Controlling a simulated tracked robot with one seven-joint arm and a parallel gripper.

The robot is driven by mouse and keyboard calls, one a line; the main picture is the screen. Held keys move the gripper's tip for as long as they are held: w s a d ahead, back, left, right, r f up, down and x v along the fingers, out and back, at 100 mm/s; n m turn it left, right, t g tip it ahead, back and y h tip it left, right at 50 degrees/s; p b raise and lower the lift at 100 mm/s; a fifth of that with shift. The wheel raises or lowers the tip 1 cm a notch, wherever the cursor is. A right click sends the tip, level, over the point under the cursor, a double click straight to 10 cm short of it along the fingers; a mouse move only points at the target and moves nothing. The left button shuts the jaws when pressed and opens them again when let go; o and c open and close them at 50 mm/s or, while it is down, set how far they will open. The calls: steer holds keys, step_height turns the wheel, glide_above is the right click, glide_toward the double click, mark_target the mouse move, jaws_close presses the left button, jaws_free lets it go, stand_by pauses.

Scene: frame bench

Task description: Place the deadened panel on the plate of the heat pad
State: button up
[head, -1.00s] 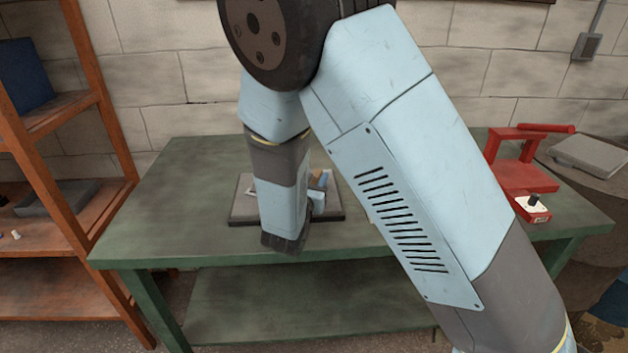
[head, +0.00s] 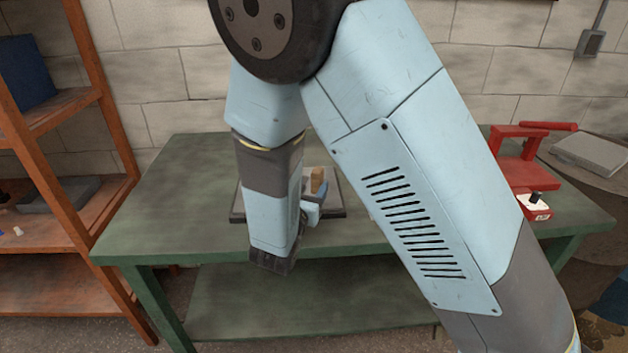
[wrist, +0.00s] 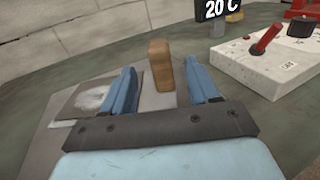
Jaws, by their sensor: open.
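A flat brown-grey square with a pale, shiny patch (wrist: 92,98) lies at left in the wrist view; it looks like the panel. It rests on a grey board (wrist: 62,150), also seen on the green bench in the head view (head: 334,212). An upright wooden block (wrist: 160,66) shows beyond and between my fingers; it also shows in the head view (head: 318,181). My gripper (wrist: 163,82) is open, its two blue fingers apart with nothing clearly held. A white unit with a red lever (wrist: 262,62) stands at right; I cannot tell whether it is the heat pad.
A black display reading 20 °C (wrist: 218,10) stands at the back. A red frame (head: 520,165) and a small white box with a black knob (head: 535,207) are at the bench's right end. An orange shelf (head: 75,130) stands left. The left of the green bench (head: 170,195) is clear.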

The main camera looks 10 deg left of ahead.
steer(key=s, duration=0.4)
steer(key=s+a, duration=0.1)
steer(key=s, duration=0.1)
steer(key=shift+s, duration=0.25)
steer(key=d+r+m+g+h, duration=0.2)
steer(key=d+r+m+g, duration=0.15)
steer(key=d+m, duration=0.45)
steer(key=d+r+m+g+h, duration=0.3)
steer(key=d+m+g, duration=0.15)
steer(key=d, duration=0.65)
steer(key=d+r+m+g+h, duration=0.2)
steer(key=d+r+m+g, duration=0.3)
steer(key=d, duration=0.5)
steer(key=s+d+r+m+y, duration=0.3)
steer(key=s+r+m+y, duration=0.1)
steer(key=m, duration=0.4)
steer(key=s+d+r+m+y, duration=0.4)
steer(key=s+r+m+y, duration=0.1)
steer(key=s+m, duration=0.3)
steer(key=shift+s+r+m+t+y, duration=0.25)
steer(key=shift+s+m+t+y, duration=0.15)
steer(key=shift+s, duration=0.1)
